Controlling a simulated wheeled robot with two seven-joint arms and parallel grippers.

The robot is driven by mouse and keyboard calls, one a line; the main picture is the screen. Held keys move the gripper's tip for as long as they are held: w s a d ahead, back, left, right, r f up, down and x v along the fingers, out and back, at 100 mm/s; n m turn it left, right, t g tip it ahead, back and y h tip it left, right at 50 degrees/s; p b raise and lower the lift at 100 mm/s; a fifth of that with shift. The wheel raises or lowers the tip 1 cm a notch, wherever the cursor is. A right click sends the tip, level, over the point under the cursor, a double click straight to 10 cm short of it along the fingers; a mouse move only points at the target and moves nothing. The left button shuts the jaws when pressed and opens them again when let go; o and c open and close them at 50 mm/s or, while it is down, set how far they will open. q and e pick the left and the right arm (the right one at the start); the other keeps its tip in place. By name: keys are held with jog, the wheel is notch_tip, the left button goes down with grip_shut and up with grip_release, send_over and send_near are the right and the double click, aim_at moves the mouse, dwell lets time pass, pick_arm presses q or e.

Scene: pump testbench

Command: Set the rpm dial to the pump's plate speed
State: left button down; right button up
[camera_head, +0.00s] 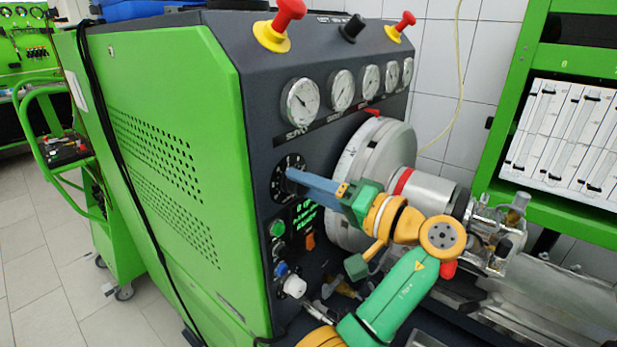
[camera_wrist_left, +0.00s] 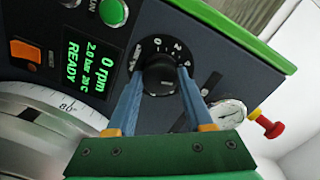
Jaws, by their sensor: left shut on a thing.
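The black rpm dial (camera_wrist_left: 160,76) sits on the dark front panel, with a white-numbered scale around it; a 0 and a 2 are readable in the left wrist view. My left gripper (camera_head: 291,176) has its two blue fingers on either side of the knob and is shut on it. The green display (camera_wrist_left: 88,68) reads 0 rpm, 2.0 bar and READY. The pump (camera_head: 497,235) is mounted right of the big grey flywheel; its plate cannot be read. My right gripper is not in view.
Gauges (camera_head: 300,105) line the panel above the dial, with red-and-yellow emergency knobs (camera_head: 280,25) on top. A green button (camera_head: 277,229) and an orange switch (camera_head: 310,241) are below. The graduated flywheel (camera_head: 345,170) is close to my left gripper's right side.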

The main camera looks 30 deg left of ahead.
pick_arm(q)
jog(key=shift+f+m+p, duration=0.15)
jog(key=shift+m+p, duration=2.85)
jog(key=shift+m, duration=2.4)
jog(key=shift+c, duration=1.4)
grip_release()
